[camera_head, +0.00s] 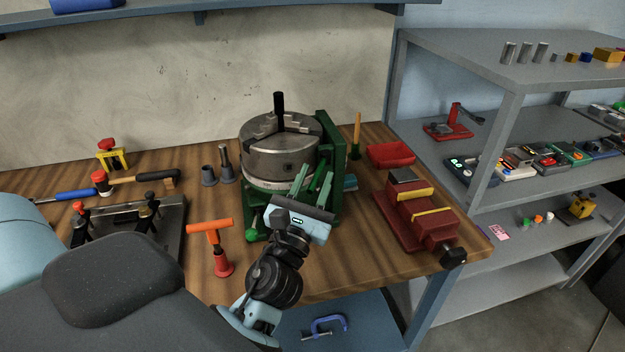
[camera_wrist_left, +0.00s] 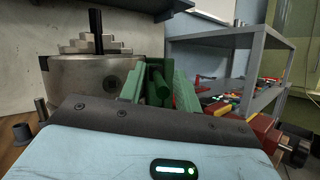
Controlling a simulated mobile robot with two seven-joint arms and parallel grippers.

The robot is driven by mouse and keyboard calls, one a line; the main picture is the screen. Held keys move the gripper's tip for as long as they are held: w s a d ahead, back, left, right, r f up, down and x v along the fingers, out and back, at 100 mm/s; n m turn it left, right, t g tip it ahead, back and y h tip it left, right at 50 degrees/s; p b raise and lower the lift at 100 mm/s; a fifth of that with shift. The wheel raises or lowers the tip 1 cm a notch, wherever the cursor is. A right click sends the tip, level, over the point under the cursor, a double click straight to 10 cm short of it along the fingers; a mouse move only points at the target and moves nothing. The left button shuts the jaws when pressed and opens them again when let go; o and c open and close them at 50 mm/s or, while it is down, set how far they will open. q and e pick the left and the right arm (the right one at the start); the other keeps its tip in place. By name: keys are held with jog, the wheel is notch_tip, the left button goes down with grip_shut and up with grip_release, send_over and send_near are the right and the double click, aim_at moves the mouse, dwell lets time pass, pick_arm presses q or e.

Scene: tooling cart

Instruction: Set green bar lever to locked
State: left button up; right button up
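A green fixture (camera_head: 338,160) stands on the wooden bench and carries a round grey chuck (camera_head: 280,150). In the left wrist view a dark green bar (camera_wrist_left: 157,86), which looks like the green bar lever, stands steeply between my two lighter green fingers. My left gripper (camera_head: 314,180) is at the front right of the chuck. It also shows in the left wrist view (camera_wrist_left: 160,80), its fingers apart on either side of the bar. I cannot tell whether they touch it. The bar's lower end is hidden behind the gripper body. My right gripper is not in view.
A red vise (camera_head: 415,215) and red tray (camera_head: 391,154) stand right of the fixture. An orange-handled tool (camera_head: 213,245) stands at the front left. A green knob (camera_head: 252,235) sits low on the fixture's left. Grey shelving (camera_head: 470,90) is at the right.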

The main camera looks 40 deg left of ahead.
pick_arm(q)
grip_shut()
dwell(0.3)
